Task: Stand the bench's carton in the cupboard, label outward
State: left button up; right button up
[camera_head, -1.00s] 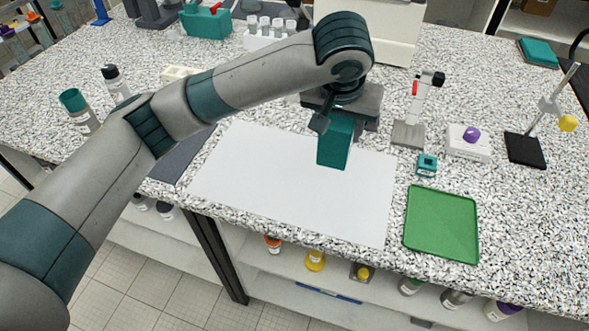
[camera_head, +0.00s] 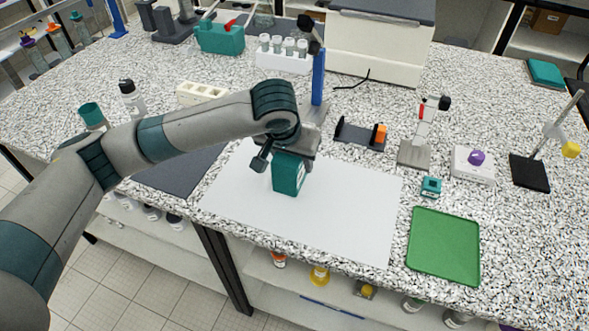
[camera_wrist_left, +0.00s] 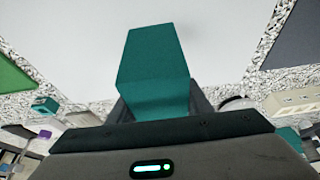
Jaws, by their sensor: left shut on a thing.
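The carton (camera_head: 288,175) is a teal box held upright over the white sheet on the bench. My left gripper (camera_head: 287,153) is shut on the carton's upper part from above. In the left wrist view the carton (camera_wrist_left: 154,70) sticks out between the fingers of the left gripper (camera_wrist_left: 160,105). I cannot tell whether its base touches the sheet. My right gripper is not in view. No cupboard is clearly identifiable; shelves (camera_head: 290,287) with bottles show under the bench.
The white sheet (camera_head: 350,220) is otherwise clear. A green tray (camera_head: 445,245) lies to its right. A small teal device (camera_head: 431,187), a balance (camera_head: 472,163) and stands are behind. A dark mat (camera_head: 180,170) lies left. A tube rack (camera_head: 284,55) and a white machine (camera_head: 375,48) stand at the back.

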aim_at(287, 158)
pick_arm(q)
notch_tip(287, 158, down, 3)
jog(key=shift+f+p, duration=0.2)
jog(key=shift+p, duration=0.5)
jog(key=shift+f, duration=0.25)
jog(key=shift+f, duration=0.1)
jog(key=o, duration=1.2)
jog(key=b+v, duration=0.2)
jog(key=v, duration=1)
jog(key=shift+s, duration=0.1)
